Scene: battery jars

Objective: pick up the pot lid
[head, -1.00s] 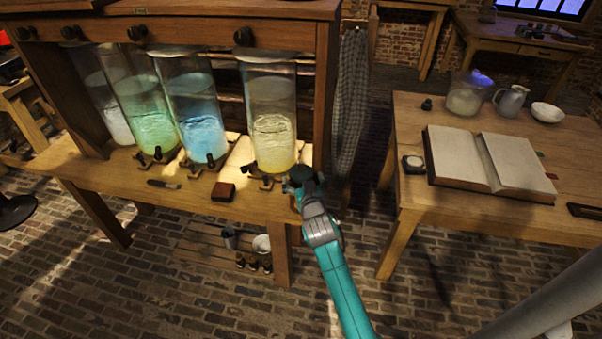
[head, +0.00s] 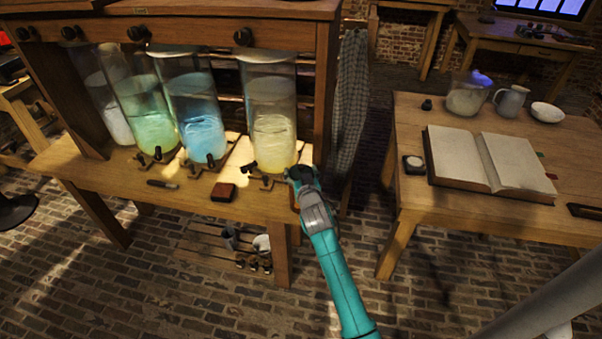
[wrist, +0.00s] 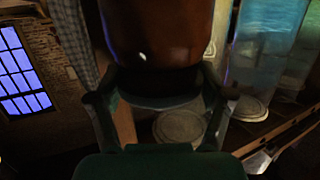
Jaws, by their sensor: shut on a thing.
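My gripper (wrist: 157,100) shows in the wrist view with a finger on each side of a glossy reddish-brown thing (wrist: 160,30), which I take to be the pot lid. It fills the top middle of that view, and its lower end is dark. Its whole shape is cut off by the frame edge. In the head view my gripper (head: 300,176) is at the right front corner of the jar bench, just right of the yellow jar. There the held thing is too small and dark to make out.
The yellow jar (head: 272,125) and blue jar (head: 197,125) stand close on the left, with dark taps in front. A small red-brown block (head: 223,192) lies on the bench (head: 120,185). A second table (head: 440,215) with an open book (head: 490,165) is across a gap.

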